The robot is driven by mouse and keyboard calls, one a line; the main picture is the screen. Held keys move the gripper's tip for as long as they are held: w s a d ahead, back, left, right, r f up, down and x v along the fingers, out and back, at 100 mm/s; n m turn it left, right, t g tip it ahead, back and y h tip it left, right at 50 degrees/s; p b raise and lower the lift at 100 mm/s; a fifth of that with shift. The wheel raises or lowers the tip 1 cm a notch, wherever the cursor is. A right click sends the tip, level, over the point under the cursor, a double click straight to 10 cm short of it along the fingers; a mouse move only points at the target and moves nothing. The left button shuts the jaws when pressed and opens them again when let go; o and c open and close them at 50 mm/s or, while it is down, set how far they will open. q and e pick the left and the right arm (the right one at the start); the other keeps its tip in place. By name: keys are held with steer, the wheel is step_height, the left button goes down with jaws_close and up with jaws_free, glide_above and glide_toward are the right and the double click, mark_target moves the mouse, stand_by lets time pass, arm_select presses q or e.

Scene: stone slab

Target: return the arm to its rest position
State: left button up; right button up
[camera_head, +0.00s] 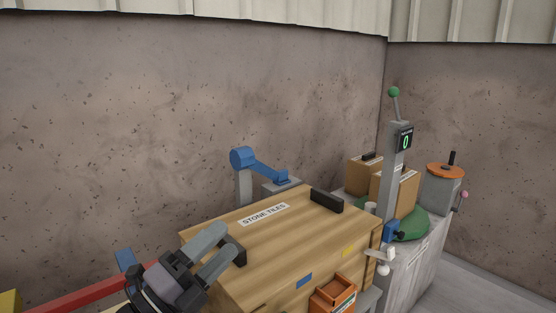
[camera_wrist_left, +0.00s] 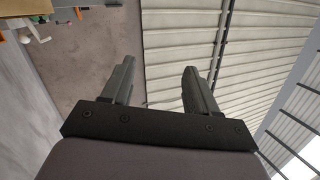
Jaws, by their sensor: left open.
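My left gripper (camera_head: 230,240) comes in from the lower left in the head view, in front of the left end of a wooden box labelled STONE TILES. Its two grey fingers are apart. My right gripper is not in view.
A blue lever device (camera_head: 242,160) stands behind the box. To the right are a grey post with a green knob and display (camera_head: 394,145), brown boxes (camera_head: 388,192), a green disc (camera_head: 412,226) and an orange-topped drum (camera_head: 441,188). An orange bin (camera_head: 333,296) is at the front. The air above is clear.

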arm_select(q)
steer(key=s+a+f+n+g+y, duration=0.1)
steer(key=s+a+f+n+y, duration=0.2)
steer(key=a+f+n+y, duration=0.6)
steer(key=s+a+f+n+g+y, duration=0.2)
steer(key=s+a+f+n+y, duration=0.15)
steer(key=f+n+y, duration=0.6)
steer(key=s+f+n+g+h, duration=0.1)
steer(key=s+f+n+g, duration=0.2)
steer(key=s, duration=0.4)
steer(key=s+a+f+n+g+h, duration=0.1)
steer(key=s+f+n+g+h, duration=0.1)
steer(key=s+f+g, duration=0.3)
steer(key=s+f+n+g+h, duration=0.1)
steer(key=s+n+g, duration=0.15)
steer(key=s, duration=0.55)
steer(key=w+d+f+t+h+b, duration=0.1)
steer(key=w+d+f+t+h, duration=0.1)
steer(key=w+f+t, duration=0.4)
steer(key=shift+w+d+f+t, duration=0.4)
steer(key=shift+f+t, duration=0.45)
steer(key=shift+f, duration=1.3)
steer(key=shift+s, duration=0.1)
steer(key=c, duration=0.3)
